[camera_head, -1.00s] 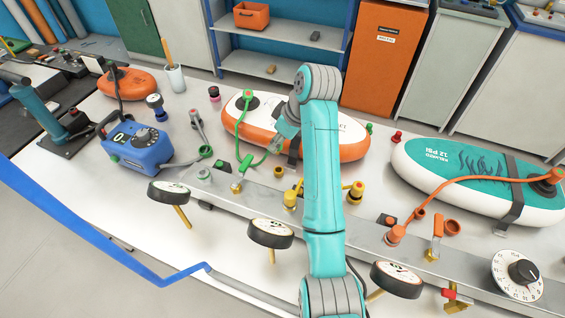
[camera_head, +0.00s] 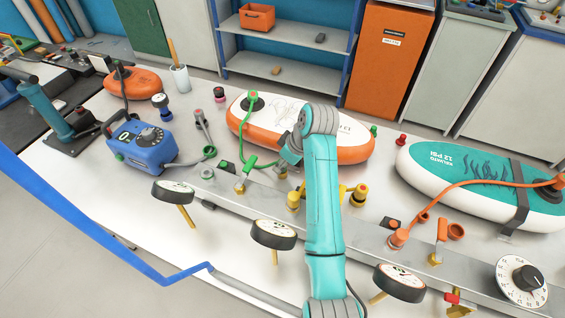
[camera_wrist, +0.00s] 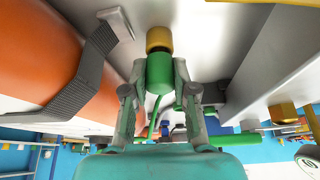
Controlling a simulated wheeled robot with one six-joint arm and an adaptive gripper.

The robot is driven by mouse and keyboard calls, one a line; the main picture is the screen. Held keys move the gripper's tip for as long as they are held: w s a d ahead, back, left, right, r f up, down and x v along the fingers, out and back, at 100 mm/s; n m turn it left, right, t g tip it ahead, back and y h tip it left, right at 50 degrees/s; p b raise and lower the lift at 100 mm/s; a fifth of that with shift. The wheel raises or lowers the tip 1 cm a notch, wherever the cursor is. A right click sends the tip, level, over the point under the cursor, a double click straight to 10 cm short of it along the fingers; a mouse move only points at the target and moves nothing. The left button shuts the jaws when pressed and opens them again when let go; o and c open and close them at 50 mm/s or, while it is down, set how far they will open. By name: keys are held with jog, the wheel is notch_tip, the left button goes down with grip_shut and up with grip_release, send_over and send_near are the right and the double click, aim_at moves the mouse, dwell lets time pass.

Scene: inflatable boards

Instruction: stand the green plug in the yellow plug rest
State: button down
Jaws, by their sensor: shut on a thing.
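My gripper (camera_wrist: 160,88) is shut on a green plug (camera_wrist: 159,73), a short green cylinder between its two fingers in the wrist view. The yellow plug rest (camera_wrist: 158,39) is straight ahead of the plug's far end, in line with it. The two look very close or touching; I cannot tell whether the plug is inside the rest. The held plug is hidden there by my arm.
The orange-sided board (camera_head: 243,127) with a grey strap (camera_wrist: 75,85) lies close beside my gripper.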

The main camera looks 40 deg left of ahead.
jog(key=c, duration=0.9)
grip_release()
jog(key=shift+v, duration=3.85)
